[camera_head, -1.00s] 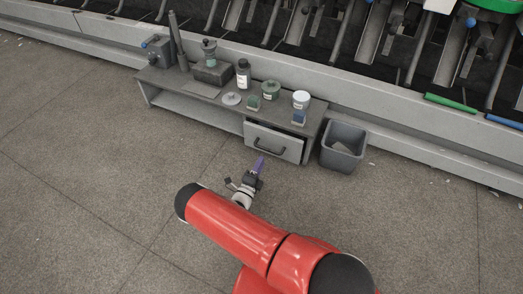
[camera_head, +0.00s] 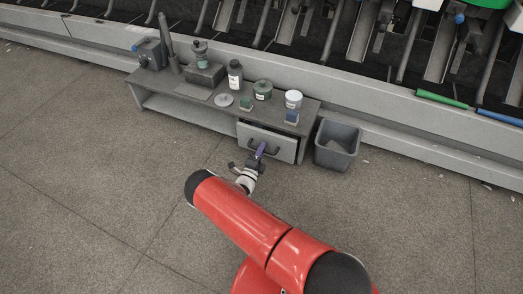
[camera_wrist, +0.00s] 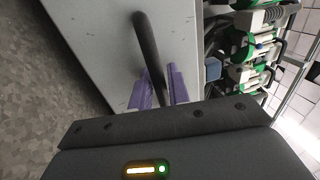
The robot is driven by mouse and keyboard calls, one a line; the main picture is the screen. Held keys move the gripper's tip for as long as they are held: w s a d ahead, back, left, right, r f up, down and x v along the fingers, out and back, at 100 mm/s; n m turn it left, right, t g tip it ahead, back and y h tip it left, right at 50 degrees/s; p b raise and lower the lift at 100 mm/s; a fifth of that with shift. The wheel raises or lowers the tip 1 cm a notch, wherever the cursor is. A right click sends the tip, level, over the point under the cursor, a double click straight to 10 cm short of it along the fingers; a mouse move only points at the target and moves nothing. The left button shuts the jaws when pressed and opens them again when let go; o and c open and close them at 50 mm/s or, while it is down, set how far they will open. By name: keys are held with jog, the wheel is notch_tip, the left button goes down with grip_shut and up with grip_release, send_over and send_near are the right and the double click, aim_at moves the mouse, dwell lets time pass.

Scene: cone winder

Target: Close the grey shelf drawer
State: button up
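The grey shelf drawer (camera_head: 284,151) is at the right end of the low grey shelf, with its front standing out and a dark gap along its top edge. Its dark bar handle (camera_head: 273,152) faces me. My gripper (camera_head: 261,149) is at the drawer front, its purple fingertips overlapping the handle in the head view. In the wrist view, the drawer front (camera_wrist: 90,30) is pale grey and the handle (camera_wrist: 147,40) runs down towards the gap between the two parted purple fingers (camera_wrist: 160,85). I cannot tell whether they touch the handle.
The shelf top (camera_head: 190,91) holds jars, a dark bottle (camera_head: 235,75) and small blocks. A grey bin (camera_head: 337,145) stands just right of the drawer. The long machine (camera_head: 400,110) runs behind. The floor (camera_head: 90,190) in front and to the left is clear.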

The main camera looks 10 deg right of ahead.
grip_shut()
jog(key=b+x, duration=0.1)
jog(key=x, duration=0.1)
jog(key=b+x, duration=0.1)
jog(key=shift+w+d+f+b, duration=0.2)
jog(key=shift+w+f+b, duration=0.1)
jog(key=shift+w+b, duration=0.05)
jog(key=shift+o, duration=1.8)
grip_release()
jog(key=shift+d, duration=0.1)
